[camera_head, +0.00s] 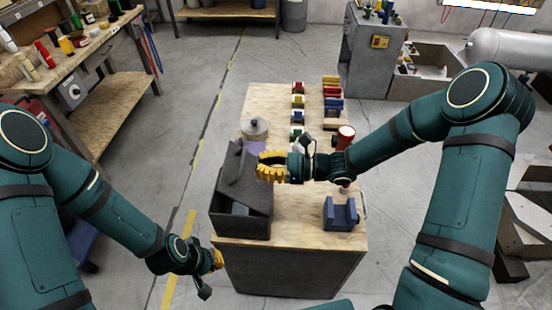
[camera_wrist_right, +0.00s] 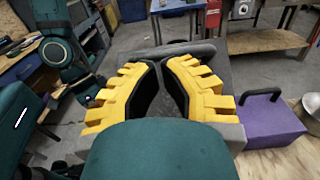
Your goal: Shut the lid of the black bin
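The black bin (camera_head: 240,222) stands at the front left of the wooden-topped bench. Its lid (camera_head: 240,172) is tilted up, leaving the front of the bin open, with something greyish inside. My right gripper (camera_head: 262,167) is right beside the lid's right side in the head view; I cannot tell whether it touches. In the right wrist view its yellow fingers (camera_wrist_right: 159,64) converge with tips almost together and nothing between them, and dark grey lid or bin surface lies below and beyond. My left gripper (camera_head: 217,260) is low, by the bench's front left corner, mostly hidden by its wrist.
A purple box (camera_wrist_right: 271,121) with a black handle stands near the bin. A blue block (camera_head: 341,213) is at the bench's front right, and a red can (camera_head: 345,133) is farther back. Several coloured pieces (camera_head: 298,102) line the far end. Bare wood (camera_head: 290,215) lies right of the bin.

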